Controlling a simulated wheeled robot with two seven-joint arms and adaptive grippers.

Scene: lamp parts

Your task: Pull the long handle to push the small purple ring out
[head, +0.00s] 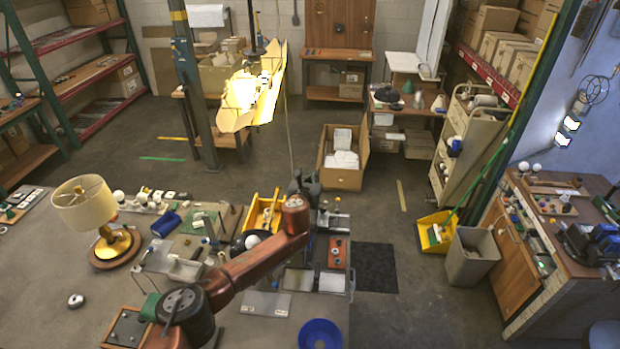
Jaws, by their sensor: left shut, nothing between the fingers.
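My left arm reaches in from the lower left. Its dark gripper (304,184) is at the far edge of the workbench (250,318), above the parts there, with its fingers shut and nothing held. A thin upright rod or cord (288,130) shows just behind the gripper; I cannot tell whether it is the long handle or whether the gripper touches it. I cannot make out the small purple ring; it is too small or hidden by my arm. My right gripper is not in view.
A lamp with a cream shade (84,204) stands at the left. A yellow tray (262,213) lies left of the gripper, and a blue bowl (320,334) sits at the front edge. Small parts crowd the bench's middle. A bright yellow hanging lamp (250,95) is beyond.

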